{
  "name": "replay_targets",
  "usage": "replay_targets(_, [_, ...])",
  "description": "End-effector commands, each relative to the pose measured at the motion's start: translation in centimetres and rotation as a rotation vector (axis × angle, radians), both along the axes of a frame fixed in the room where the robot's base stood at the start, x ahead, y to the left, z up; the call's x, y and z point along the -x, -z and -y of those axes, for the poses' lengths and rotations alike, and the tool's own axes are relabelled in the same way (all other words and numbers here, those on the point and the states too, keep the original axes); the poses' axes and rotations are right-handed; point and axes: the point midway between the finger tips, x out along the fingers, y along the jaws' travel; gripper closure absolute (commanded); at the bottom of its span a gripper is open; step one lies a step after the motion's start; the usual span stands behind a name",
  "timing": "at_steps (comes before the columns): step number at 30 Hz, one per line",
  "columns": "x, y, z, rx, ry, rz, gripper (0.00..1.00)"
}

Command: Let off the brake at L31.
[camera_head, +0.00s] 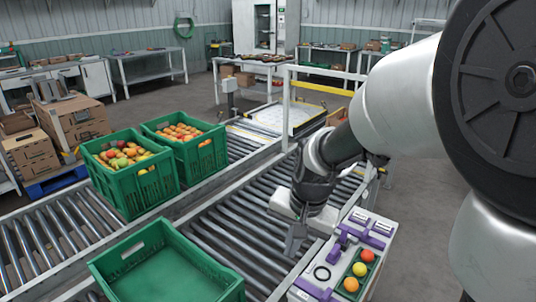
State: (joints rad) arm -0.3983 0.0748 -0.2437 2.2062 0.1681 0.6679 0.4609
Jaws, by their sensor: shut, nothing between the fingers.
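A pale station box (326,272) stands at the edge of the near roller conveyor, low right of centre. I cannot tell which fitting is the brake, and no L31 mark is legible. My gripper (294,246) points down just left of the box, over the rollers, shut and empty. It appears apart from the purple fittings, though its height above the rollers is hard to judge.
Red, yellow and orange round pieces sit on the box's right side. An empty green crate (116,249) stands at the front. Two fruit-filled green crates (152,190) (201,158) stand on the far conveyor. A white frame (287,110) rises behind my arm.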

Motion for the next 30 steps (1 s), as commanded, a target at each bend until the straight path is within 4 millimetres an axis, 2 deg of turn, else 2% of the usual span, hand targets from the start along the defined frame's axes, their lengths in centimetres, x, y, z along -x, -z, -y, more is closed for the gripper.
replay_targets(1, [-0.9,5.8,-1.0,0.018,0.032,-0.042,1.0])
replay_targets(3, [-2.0,10.5,-2.0,0.041,0.091,-0.073,1.0])
replay_targets(6, [-3.1,16.3,-2.8,0.08,0.16,-0.102,1.0])
replay_targets(9, [-3.7,20.2,-3.2,0.115,0.206,-0.112,1.0])
replay_targets(13, [-4.1,22.8,-3.5,0.139,0.238,-0.115,1.0])
replay_targets(25, [-4.2,23.2,-3.5,0.144,0.246,-0.115,1.0])
replay_targets(30, [-4.2,24.8,-3.4,0.145,0.246,-0.118,1.0])
